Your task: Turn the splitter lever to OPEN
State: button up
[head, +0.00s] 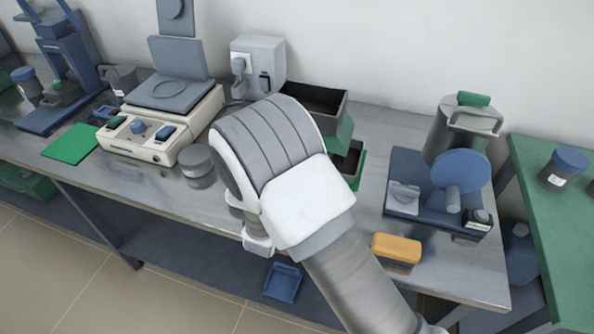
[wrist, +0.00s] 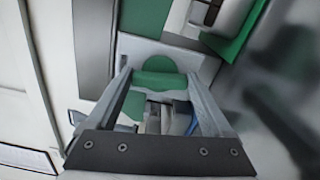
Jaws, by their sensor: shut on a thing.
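The splitter (head: 342,132) stands at the back of the bench in the head view, a box with a dark open hopper on top and a green lower body. My arm covers much of its front. In the wrist view my gripper (wrist: 158,77) is shut on the green lever (wrist: 161,79), which lies between the two fingertips. A rounded green part shows just behind the lever. The lever and my fingertips are hidden behind my arm in the head view. I cannot read any OPEN mark.
A hot plate (head: 160,125) and a grey round container (head: 197,163) stand left of my arm. A white wall box (head: 258,62) is behind. To the right are a blue-based device (head: 440,190) and a yellow block (head: 396,248). A green pan (head: 352,160) sits below the splitter.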

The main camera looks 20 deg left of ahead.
jog(key=shift+f+m+b, duration=0.15)
jog(key=shift+m+b, duration=0.75)
jog(key=shift+b, duration=0.15)
jog(key=o, duration=1.1)
jog(key=shift+o, duration=0.2)
jog(key=s, duration=0.5)
jog(key=s+d, duration=0.1)
jog(key=s, duration=0.5)
jog(key=s+d, duration=0.1)
jog(key=s, duration=0.5)
jog(key=shift+s, duration=0.2)
